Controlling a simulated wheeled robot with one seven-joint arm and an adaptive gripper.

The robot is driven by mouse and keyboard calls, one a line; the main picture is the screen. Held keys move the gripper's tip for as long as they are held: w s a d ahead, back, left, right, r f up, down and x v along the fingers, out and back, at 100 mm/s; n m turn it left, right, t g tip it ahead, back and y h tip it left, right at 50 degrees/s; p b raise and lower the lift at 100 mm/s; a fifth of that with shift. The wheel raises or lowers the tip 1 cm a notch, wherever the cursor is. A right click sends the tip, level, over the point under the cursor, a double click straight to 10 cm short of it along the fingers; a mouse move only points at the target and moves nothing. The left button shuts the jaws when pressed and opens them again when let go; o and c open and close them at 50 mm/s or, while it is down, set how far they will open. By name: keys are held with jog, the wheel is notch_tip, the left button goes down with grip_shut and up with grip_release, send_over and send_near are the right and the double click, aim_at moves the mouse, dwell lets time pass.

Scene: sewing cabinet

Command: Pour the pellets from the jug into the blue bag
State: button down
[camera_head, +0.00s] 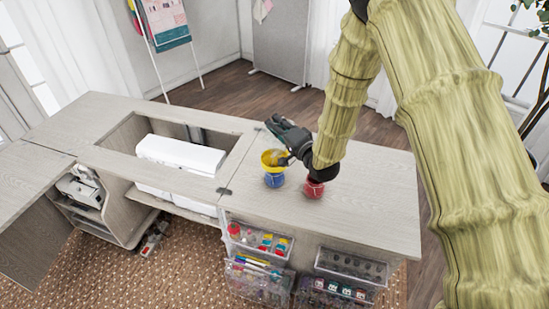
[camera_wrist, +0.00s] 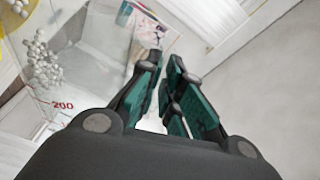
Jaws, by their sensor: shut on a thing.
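My gripper (camera_head: 287,136) is above the cabinet top, and in the wrist view its fingers (camera_wrist: 166,65) are close together. It is shut on the clear jug (camera_wrist: 85,72), which has red marks including "200". The jug looks tilted. White pellets (camera_wrist: 41,66) show in a clump at the left of the wrist view. The grip itself is mostly hidden. A yellow funnel-like piece (camera_head: 270,157) sits over the blue bag (camera_head: 274,181) in the head view, just below my gripper. Its yellow edge (camera_wrist: 8,55) shows at the wrist view's left. The bag's inside is hidden.
A red bag (camera_head: 313,188) stands just right of the blue bag, below my wrist. A white sewing machine (camera_head: 180,153) lies in the cabinet's opening at left. Clear bins (camera_head: 258,242) hang on the front. The cabinet top (camera_head: 375,205) is clear at right.

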jog(key=shift+s+a, duration=0.2)
jog(key=shift+a, duration=0.05)
dwell(0.4)
